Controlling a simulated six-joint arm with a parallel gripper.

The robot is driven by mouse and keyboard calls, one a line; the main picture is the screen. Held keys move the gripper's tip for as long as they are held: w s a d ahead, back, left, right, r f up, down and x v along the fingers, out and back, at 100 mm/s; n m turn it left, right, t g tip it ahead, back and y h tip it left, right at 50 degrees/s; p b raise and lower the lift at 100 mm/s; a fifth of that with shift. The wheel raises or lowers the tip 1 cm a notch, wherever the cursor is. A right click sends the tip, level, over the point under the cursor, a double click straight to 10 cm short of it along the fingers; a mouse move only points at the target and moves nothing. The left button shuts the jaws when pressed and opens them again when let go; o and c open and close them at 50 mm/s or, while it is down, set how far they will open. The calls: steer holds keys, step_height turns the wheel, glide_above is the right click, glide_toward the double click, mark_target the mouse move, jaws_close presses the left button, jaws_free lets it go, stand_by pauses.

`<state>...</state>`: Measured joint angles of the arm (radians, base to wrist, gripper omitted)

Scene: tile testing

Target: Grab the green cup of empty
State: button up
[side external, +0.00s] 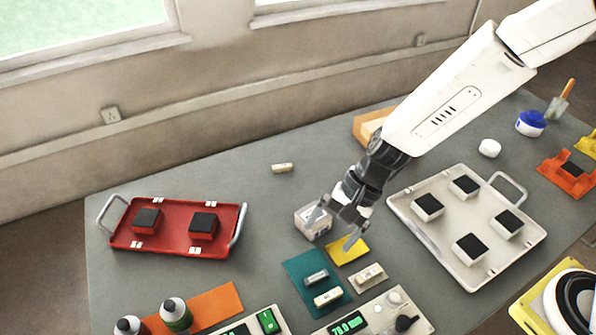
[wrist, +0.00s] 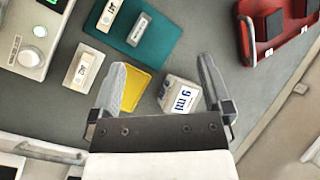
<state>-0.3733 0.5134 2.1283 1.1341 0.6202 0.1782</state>
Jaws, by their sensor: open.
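I see no clear green cup in either view. The nearest match is a green container with a grey top (side external: 176,318), cut off by the lower edge of the side view. A similar dark container with a grey top (side external: 130,326) stands left of it. My gripper (side external: 337,229) is open and empty, above the table's middle, well to the right of the green container. In the wrist view my gripper (wrist: 160,65) has its fingers spread, with a white box with blue lettering (wrist: 180,97) and a yellow pad (wrist: 135,90) showing between them.
A teal mat (side external: 299,261) holds small labelled blocks. A red tray (side external: 174,239) with black-topped blocks lies left; a white tray (side external: 451,222) with several more lies right. An orange mat (side external: 222,302) and instruments (side external: 385,308) line the front. The table (side external: 270,205) is mostly clear behind the box.

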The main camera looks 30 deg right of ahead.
mark_target(185, 306)
steer(key=a+f+m+y, duration=0.1)
steer(key=a+m+y, duration=0.1)
steer(key=a, duration=0.5)
steer(key=w+a+f+m+t+y, duration=0.1)
steer(key=a+f+m+y, duration=0.1)
steer(key=a+m, duration=0.2)
steer(key=a+f+m+y, duration=0.2)
steer(key=a+m, duration=0.1)
steer(key=a, duration=0.7)
steer(key=shift+w+a+t, duration=0.15)
steer(key=shift+a+t, duration=0.15)
steer(key=shift+a, duration=0.1)
steer(key=shift+a+f+m+y, duration=0.15)
steer(key=shift+a+m+y, duration=0.15)
steer(key=shift+a+m, duration=0.4)
steer(key=shift+a, duration=0.1)
steer(key=shift+x, duration=1.2)
steer(key=shift+w+f, duration=0.1)
steer(key=shift+x, duration=2.55)
steer(key=shift+w, duration=0.1)
jaws_close()
